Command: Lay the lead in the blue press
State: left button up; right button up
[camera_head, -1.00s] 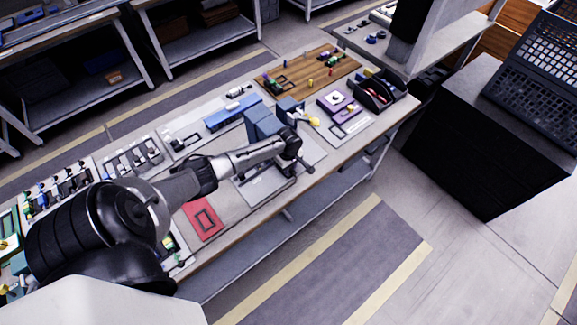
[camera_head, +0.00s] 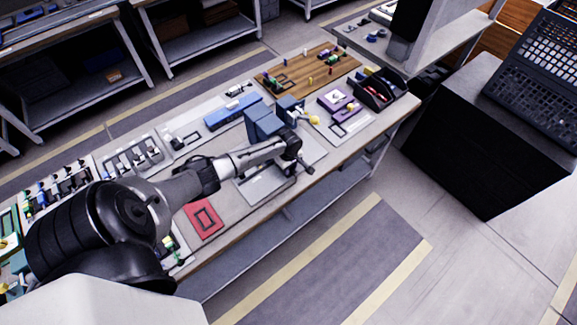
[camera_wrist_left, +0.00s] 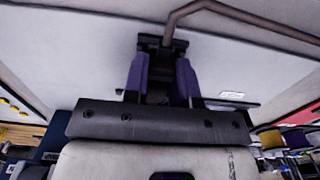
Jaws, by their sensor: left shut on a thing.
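The blue press appears to be the blue-grey block (camera_head: 262,122) standing on the bench in the head view, just behind my left wrist. My left gripper (camera_head: 308,169) is low over the bench front, in front of the block and apart from it. In the left wrist view its purple-sided fingers (camera_wrist_left: 163,44) are shut on the end of a bent brown-grey cord, which seems to be the lead (camera_wrist_left: 235,14). The lead runs up and off to the right. Its far end is out of that view, and I cannot make it out in the head view. My right gripper is not in view.
A grey plate (camera_head: 262,187) lies below my left forearm, with a red framed mat (camera_head: 204,219) to its left. A yellow piece (camera_head: 314,120) sits right of the blue block. A purple fixture (camera_head: 336,99) and a black bin (camera_head: 376,93) stand farther right.

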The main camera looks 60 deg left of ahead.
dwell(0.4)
pick_arm(q)
jog(key=o, duration=1)
jog(key=shift+c, duration=0.2)
notch_tip(320, 180, up, 14)
jog(key=p, duration=0.2)
jog(key=shift+f, duration=0.15)
